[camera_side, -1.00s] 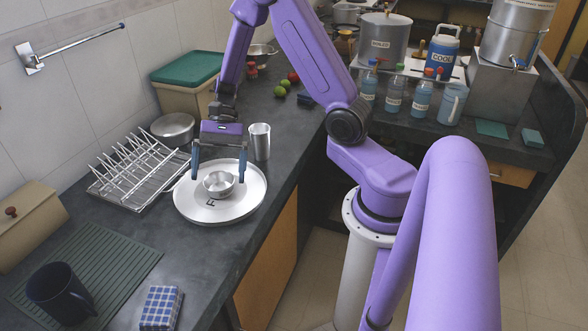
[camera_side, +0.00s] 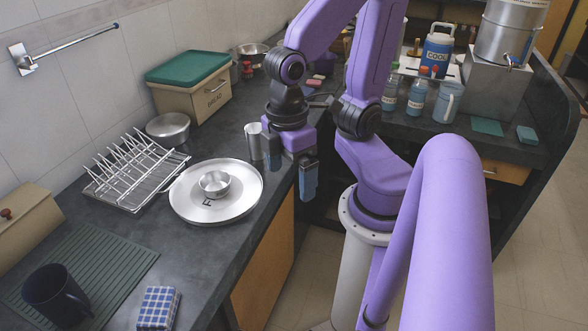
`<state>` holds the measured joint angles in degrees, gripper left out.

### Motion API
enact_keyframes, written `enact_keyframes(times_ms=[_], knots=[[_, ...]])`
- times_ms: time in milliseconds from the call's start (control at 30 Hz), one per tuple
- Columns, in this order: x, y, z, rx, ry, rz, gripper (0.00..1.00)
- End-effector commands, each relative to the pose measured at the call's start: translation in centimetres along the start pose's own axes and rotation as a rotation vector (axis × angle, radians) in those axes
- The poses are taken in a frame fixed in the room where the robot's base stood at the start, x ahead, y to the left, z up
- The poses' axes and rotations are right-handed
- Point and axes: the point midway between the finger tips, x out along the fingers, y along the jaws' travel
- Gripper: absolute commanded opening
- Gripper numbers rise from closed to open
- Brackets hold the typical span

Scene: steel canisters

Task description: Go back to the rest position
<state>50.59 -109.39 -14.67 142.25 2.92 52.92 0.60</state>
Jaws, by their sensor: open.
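My gripper (camera_side: 308,182) points down near the counter's front edge, to the right of the round tray. A small steel bowl (camera_side: 214,184) sits on the round white tray (camera_side: 248,205), apart from my gripper. A steel cup (camera_side: 254,142) stands on the counter just left of my gripper.
A wire dish rack (camera_side: 136,172) and a steel pot (camera_side: 168,128) stand along the wall. A bread box (camera_side: 205,97) with a green lid is behind. A dark mug (camera_side: 55,293) and a checked block (camera_side: 158,308) are at the front. Bottles (camera_side: 417,95) stand at the back right.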

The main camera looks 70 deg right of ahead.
Motion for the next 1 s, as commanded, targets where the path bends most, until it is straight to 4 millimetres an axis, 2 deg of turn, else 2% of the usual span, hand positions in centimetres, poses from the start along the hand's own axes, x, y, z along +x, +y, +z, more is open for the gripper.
enact_keyframes(times_ms=[200, 1000], knots=[[-0.38, -0.57, 0.5, -0.116, 0.039, 0.039, 1.0], [-0.37, -0.58, 0.48, -0.114, 0.038, 0.038, 1.0]])
